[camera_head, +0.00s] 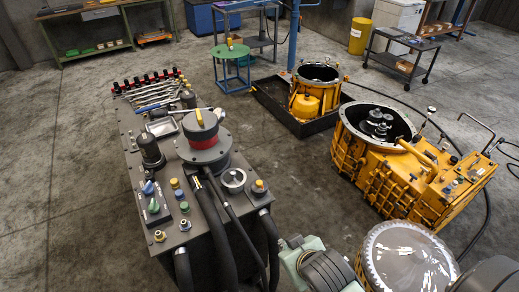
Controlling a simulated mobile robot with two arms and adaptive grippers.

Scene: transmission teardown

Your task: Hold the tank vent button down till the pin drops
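A dark grey tank unit (130,138) stands left of centre, with thick black hoses down its front. Its top has a blue knob (148,187) and a green knob (153,205) on a small panel. Beside them is a row of small buttons, one yellow (174,183) and one green (184,206). A round lid with a red band (203,138) sits behind, and a silver round cap (233,177) to the right. I cannot tell which part is the vent button, and I cannot make out the pin.
Several wrenches (150,92) lie at the tank unit's back. An open yellow transmission housing (370,178) stands right; a smaller yellow housing (302,98) sits in a black tray (275,103). A shiny domed part (408,258) is at bottom right. The floor at left is clear.

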